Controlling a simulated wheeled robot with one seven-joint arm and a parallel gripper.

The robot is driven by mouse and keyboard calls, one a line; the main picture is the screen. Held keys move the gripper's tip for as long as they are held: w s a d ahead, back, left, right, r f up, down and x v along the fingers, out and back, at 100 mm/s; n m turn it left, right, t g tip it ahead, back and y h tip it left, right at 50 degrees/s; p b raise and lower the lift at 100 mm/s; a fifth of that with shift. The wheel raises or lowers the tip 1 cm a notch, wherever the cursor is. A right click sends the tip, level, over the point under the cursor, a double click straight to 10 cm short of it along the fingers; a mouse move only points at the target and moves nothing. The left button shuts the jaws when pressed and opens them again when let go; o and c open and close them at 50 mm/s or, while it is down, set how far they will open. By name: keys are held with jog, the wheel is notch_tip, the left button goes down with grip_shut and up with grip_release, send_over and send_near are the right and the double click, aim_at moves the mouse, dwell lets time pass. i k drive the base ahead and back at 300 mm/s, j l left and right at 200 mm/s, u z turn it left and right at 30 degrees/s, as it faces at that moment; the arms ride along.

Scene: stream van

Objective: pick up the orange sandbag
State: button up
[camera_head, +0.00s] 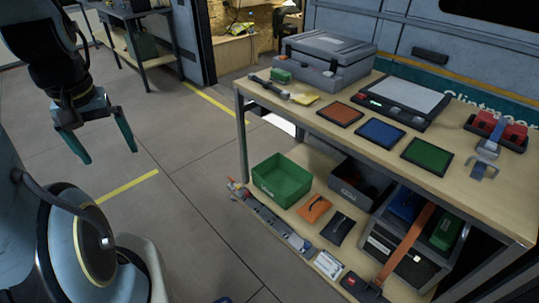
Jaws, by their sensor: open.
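The orange sandbag (314,208) appears to be the small orange bag with a dark strap on the lower shelf of the wooden bench. It lies between the green bin and a black bag (338,228) of similar shape. My gripper (106,149) hangs at the upper left over the open floor, fingers pointing down. It is open and empty, well apart from the bench and the orange bag.
The bench top (460,185) overhangs the shelf behind the bags. A green bin (282,181) stands left of the orange bag, a dark bin (358,183) behind it. A long grey tool (270,222) lies along the shelf's front. The floor (190,200) between is clear.

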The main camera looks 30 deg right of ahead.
aim_at(311, 211)
jog(key=i+z, duration=0.15)
jog(key=z, duration=0.7)
jog(key=i+j+z, duration=0.8)
jog(key=i+j, duration=0.75)
jog(key=j+z, duration=0.05)
jog(key=j, duration=0.05)
